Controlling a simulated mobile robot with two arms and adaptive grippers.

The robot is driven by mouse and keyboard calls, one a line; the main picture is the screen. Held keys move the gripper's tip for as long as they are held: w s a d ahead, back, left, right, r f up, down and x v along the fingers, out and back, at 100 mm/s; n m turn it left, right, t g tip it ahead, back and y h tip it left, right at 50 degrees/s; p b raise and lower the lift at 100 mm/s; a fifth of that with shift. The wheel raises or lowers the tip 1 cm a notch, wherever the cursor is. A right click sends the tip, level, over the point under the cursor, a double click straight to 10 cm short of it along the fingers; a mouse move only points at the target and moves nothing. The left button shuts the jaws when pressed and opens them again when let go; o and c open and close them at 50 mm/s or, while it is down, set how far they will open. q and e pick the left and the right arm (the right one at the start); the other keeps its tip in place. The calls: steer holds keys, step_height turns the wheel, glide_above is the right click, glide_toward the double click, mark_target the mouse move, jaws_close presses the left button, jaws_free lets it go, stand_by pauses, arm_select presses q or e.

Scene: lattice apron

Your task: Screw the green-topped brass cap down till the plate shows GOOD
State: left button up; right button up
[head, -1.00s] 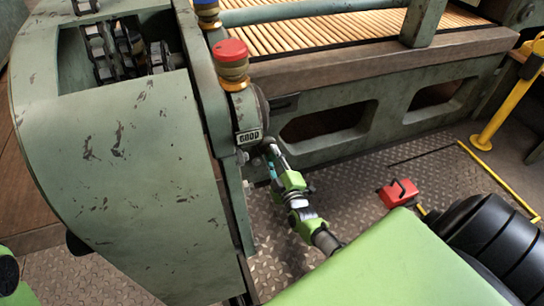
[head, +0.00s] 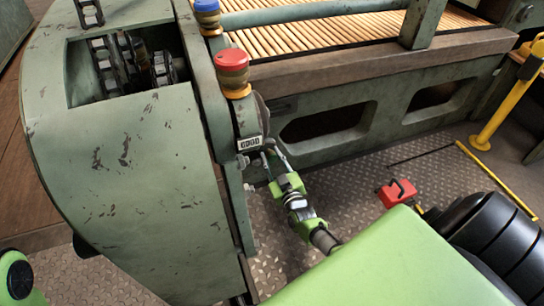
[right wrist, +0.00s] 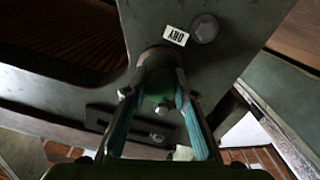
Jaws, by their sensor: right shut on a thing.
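My right gripper (head: 268,158) reaches up to the side of the machine's end frame, just below a small white plate (head: 249,143). In the right wrist view its two teal-lined fingers (right wrist: 158,95) are shut on the green-topped cap (right wrist: 160,86). Its green top shows between them; its brass is hard to make out in the shade. In the head view the cap is hidden. The plate's lettering is too blurred to read in the head view now. A white label (right wrist: 176,36) beside the cap in the right wrist view reads DRY, upside down. My left gripper is out of view.
A red-topped brass cap (head: 232,70) and a blue-topped one (head: 208,16) stand on the green end frame (head: 120,180). A slatted bed (head: 320,40) lies behind. A red box (head: 397,193) sits on the metal floor; a yellow post (head: 495,110) stands right.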

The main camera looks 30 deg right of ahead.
steer(key=m, duration=0.3)
steer(key=shift+m, duration=0.4)
steer(key=m, duration=0.4)
steer(key=shift+m, duration=0.3)
steer(key=m, duration=0.3)
steer(key=shift+a+f, duration=0.1)
steer(key=shift+m+b, duration=0.55)
steer(key=shift+m, duration=1.65)
steer(key=o, duration=1.1)
